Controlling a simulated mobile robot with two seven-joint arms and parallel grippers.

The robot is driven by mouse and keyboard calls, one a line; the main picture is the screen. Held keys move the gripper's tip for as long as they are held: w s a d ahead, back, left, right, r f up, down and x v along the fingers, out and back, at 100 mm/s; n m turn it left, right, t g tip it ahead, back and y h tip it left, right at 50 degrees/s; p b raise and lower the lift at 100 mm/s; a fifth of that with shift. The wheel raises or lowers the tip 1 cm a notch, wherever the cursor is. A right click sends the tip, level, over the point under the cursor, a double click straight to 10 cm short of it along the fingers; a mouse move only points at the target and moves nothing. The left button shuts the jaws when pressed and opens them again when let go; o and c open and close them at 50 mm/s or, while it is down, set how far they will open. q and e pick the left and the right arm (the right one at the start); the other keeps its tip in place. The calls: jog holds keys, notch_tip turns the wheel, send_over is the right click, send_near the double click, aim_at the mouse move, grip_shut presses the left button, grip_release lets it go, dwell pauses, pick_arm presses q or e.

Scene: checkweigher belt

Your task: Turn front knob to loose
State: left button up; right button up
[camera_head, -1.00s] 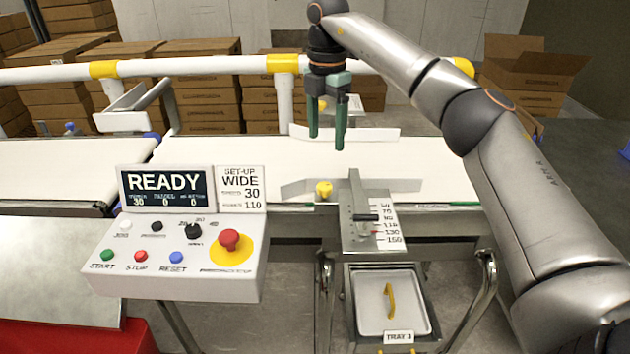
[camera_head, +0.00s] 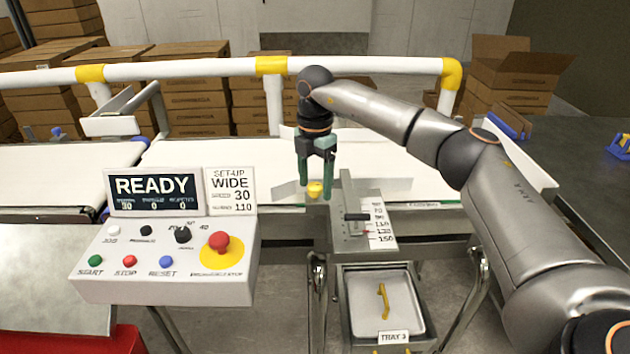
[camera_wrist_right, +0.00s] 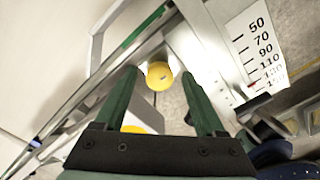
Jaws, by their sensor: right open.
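The front knob (camera_head: 315,189) is a small yellow knob at the near edge of the belt, left of the scale plate. In the right wrist view the knob (camera_wrist_right: 159,76) shows between and just beyond the fingertips. My right gripper (camera_head: 315,196), with green fingers, points down at the knob with one finger on each side. It is open, and I cannot make out any contact. In the right wrist view the gripper (camera_wrist_right: 163,72) has its fingers spread. My left gripper is not in view.
A scale plate (camera_head: 362,235) with a dark lever stands right of the knob. A control panel (camera_head: 170,262) with a READY display is at left. The white belt (camera_head: 230,160) lies behind. A tray (camera_head: 365,310) sits below. A white rail (camera_head: 200,68) runs across the back.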

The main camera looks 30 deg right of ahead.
jog(key=shift+c, duration=0.4)
grip_shut()
